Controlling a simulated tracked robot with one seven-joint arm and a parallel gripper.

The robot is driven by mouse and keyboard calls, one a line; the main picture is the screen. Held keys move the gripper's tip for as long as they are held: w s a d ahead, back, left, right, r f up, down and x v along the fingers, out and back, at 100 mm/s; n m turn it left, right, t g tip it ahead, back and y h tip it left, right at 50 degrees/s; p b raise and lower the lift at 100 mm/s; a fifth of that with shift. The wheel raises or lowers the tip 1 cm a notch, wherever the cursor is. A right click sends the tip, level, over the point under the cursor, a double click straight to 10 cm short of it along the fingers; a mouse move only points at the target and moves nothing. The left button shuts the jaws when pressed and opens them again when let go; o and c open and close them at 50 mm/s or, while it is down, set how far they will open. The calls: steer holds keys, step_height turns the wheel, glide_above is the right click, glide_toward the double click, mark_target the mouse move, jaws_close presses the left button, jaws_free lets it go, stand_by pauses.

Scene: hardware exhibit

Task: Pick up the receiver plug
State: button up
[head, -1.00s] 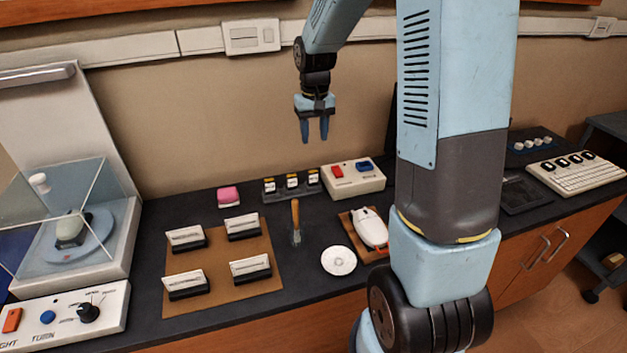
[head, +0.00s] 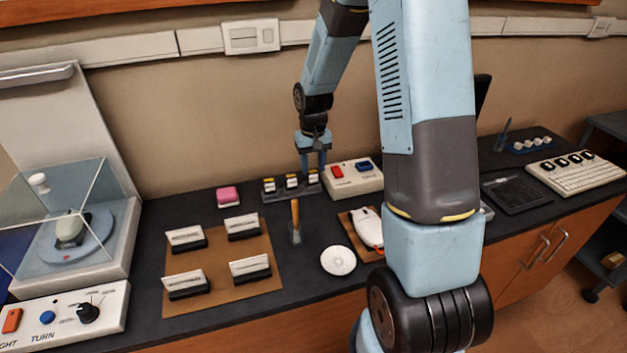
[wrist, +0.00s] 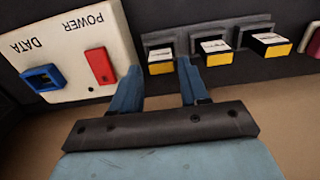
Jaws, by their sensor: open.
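Three small plugs with yellow faces and pale labels sit in a dark rack (head: 291,192); I cannot read the labels, so I cannot tell which is the receiver plug. The right plug (head: 313,178) is nearest the white box. My gripper (head: 313,170) is open and empty, pointing down just over that end of the rack. In the wrist view, the plug nearest the box (wrist: 160,62) lies ahead of the gap between my two blue fingers (wrist: 157,78), and the middle plug (wrist: 213,54) is to its right. Contact is not visible.
A white box (head: 352,184) with a red and a blue part, marked POWER and DATA, stands close right of the rack. A pink block (head: 228,197) is to the left. A brown mat (head: 220,262) holds several card holders.

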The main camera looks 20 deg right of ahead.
mark_target(313, 171)
step_height(313, 171, down, 4)
steer(key=shift+a+f, duration=0.1)
steer(key=c, duration=0.8)
steer(key=shift+r, duration=0.25)
